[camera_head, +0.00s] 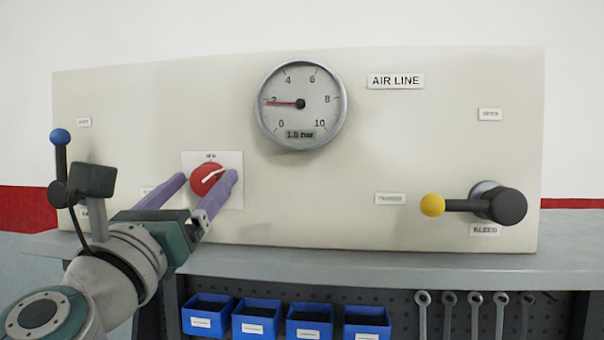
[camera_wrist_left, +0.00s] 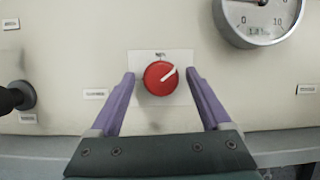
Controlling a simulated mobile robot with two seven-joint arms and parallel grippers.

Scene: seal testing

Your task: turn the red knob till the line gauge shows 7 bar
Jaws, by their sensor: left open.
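The red knob (camera_head: 207,180) sits on a white plate on the panel, its white pointer line aimed up and to the right. It also shows in the left wrist view (camera_wrist_left: 160,78). My left gripper (camera_head: 203,180) is open, with one purple finger on each side of the knob. In the left wrist view its fingertips (camera_wrist_left: 159,74) stand apart from the knob with a gap on both sides. The line gauge (camera_head: 301,104) has its red needle a little below the 2 mark, and its small display reads about 1.8 bar. My right gripper is not in view.
A lever with a yellow ball (camera_head: 432,205) sticks out at the right above the BLEED label. A blue-ball lever (camera_head: 60,137) stands at the left beside my arm. Blue bins (camera_head: 256,317) and several wrenches (camera_head: 473,312) are below the grey bench top (camera_head: 400,264).

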